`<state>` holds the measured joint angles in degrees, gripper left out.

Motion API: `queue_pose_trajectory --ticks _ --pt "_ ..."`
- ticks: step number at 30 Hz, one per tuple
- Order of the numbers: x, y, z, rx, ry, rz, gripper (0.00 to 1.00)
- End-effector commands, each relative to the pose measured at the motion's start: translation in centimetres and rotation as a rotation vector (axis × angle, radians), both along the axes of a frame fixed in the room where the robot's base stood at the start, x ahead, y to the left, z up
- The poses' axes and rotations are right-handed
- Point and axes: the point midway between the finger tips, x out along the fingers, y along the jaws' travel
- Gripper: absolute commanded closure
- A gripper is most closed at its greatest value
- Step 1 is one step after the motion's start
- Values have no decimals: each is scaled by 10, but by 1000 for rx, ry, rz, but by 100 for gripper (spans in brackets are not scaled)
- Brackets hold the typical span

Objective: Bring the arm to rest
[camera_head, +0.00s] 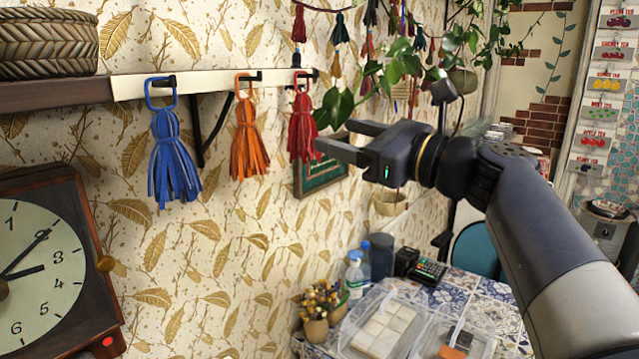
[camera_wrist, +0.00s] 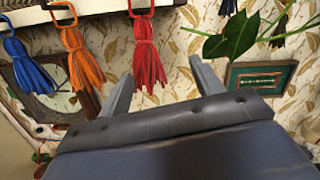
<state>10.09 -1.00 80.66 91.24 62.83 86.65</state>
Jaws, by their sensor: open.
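My gripper (camera_head: 343,138) is raised in front of the patterned wall, at the right of the hanging tassels. Its two fingers are apart with nothing between them. In the wrist view, my gripper (camera_wrist: 165,82) also shows its fingers spread and empty. A red tassel (camera_head: 303,122) hangs from a hook just left of the fingertips, and a gap to it cannot be judged exactly. An orange tassel (camera_head: 249,140) and a blue tassel (camera_head: 172,155) hang farther left on the same rail. All three tassels also show in the wrist view, with the red tassel (camera_wrist: 147,55) nearest the fingers.
A white-fronted shelf rail (camera_head: 215,82) carries the hooks. A leafy plant (camera_head: 400,65) hangs above my gripper. A wooden clock (camera_head: 85,240) is at lower left. A tiled table (camera_head: 500,300) with clear boxes (camera_head: 372,345), bottles and a plant pot lies below.

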Motion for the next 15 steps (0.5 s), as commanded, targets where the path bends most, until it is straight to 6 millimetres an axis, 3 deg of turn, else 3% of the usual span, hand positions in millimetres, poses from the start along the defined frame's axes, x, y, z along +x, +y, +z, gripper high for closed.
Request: queue_pose_trajectory --ticks 9,15 --pt "25 35 6 -1 0 3 37" --pt "19 26 12 -1 -2 -2 37"
